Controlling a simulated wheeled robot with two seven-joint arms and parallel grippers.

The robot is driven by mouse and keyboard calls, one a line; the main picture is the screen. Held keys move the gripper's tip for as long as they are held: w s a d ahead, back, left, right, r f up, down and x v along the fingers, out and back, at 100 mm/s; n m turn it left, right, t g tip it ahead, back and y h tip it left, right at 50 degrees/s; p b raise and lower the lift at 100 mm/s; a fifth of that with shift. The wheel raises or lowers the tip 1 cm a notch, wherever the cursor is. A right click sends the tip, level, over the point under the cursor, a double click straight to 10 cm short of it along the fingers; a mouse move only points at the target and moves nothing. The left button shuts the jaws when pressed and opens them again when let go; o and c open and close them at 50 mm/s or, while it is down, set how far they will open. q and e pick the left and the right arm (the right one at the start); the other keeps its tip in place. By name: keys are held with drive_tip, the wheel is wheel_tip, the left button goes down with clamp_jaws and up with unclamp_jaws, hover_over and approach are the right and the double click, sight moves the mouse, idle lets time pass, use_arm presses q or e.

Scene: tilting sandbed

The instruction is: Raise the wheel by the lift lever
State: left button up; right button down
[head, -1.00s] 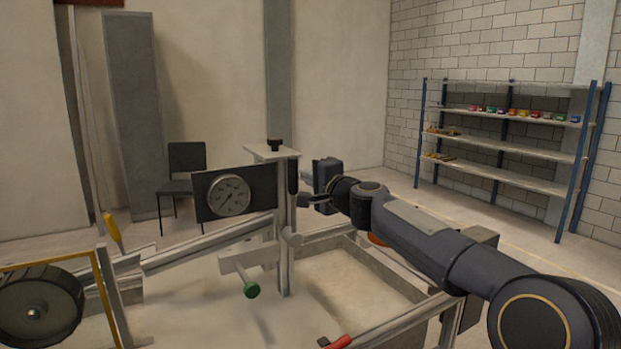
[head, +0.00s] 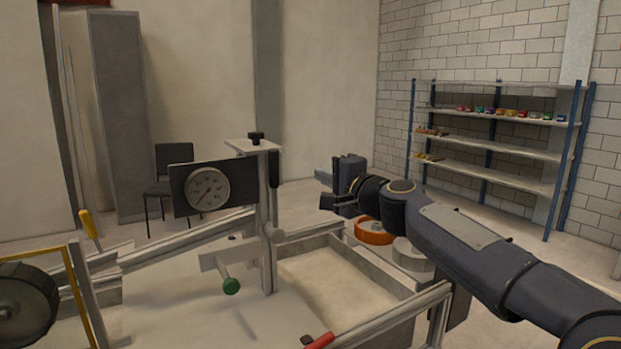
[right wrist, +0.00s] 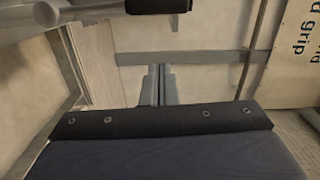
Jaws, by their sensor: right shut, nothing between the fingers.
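The dark wheel (head: 25,305) sits at the lower left of the head view, cut by the frame edge, beside a yellow frame (head: 78,290). A lever with a yellow handle (head: 89,225) stands tilted just behind it. A green-knobbed rod (head: 231,286) and a red handle (head: 320,341) also show; which one is the lift lever I cannot tell for sure. My right gripper (head: 328,201) is shut and empty, in the air right of the central post (head: 268,225), apart from it. Its fingers (right wrist: 161,84) are together in the right wrist view. My left gripper is out of view.
A dial gauge (head: 208,189) is mounted left of the post, which bears a black grip (head: 274,169). The sandbed's rails (head: 185,240) slope across the middle. An orange round object (head: 374,232) lies behind my right arm. Shelves (head: 490,145) and a chair (head: 174,165) stand farther back.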

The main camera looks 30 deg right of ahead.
drive_tip(key=shift+s+d, duration=0.2)
drive_tip(key=shift+s, duration=0.45)
drive_tip(key=shift+s+d, duration=0.15)
drive_tip(key=shift+s, duration=0.45)
drive_tip(key=s+a+f+n+g+p, duration=0.1)
drive_tip(key=s+a+f+n+g, duration=0.3)
drive_tip(key=s+f, duration=0.6)
drive_tip(key=s+a+f+n+g+y+p, duration=0.1)
drive_tip(key=s+a+f+n+g, duration=0.3)
drive_tip(key=s+f, duration=0.5)
drive_tip(key=s+a+f+n+g+p, duration=0.1)
drive_tip(key=s+a+f+n+g, duration=0.3)
drive_tip(key=s+f, duration=0.6)
drive_tip(key=s+n, duration=0.2)
drive_tip(key=s, duration=0.1)
drive_tip(key=shift+s+a+f+y, duration=0.3)
drive_tip(key=shift+s+f, duration=0.05)
drive_tip(key=shift+w, duration=0.1)
